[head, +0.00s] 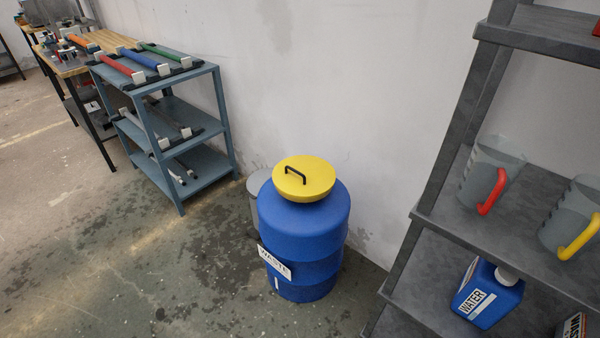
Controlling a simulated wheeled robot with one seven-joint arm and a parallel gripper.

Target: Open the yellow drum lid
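A blue drum (302,232) stands upright on the floor near the wall, in the middle of the head view. Its round yellow lid (318,185) sits on top and looks closed. A black bar handle (296,174) stands up from the lid. A white label reading WASTE (274,262) is on the drum's lower front left. My gripper is not in the head view.
A grey shelf rack (425,213) at right holds jugs with red and yellow handles and a blue WATER container (487,294). A grey bin (253,187) is partly hidden behind the drum. A blue-grey shelf unit (183,195) stands left. Floor in front is clear.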

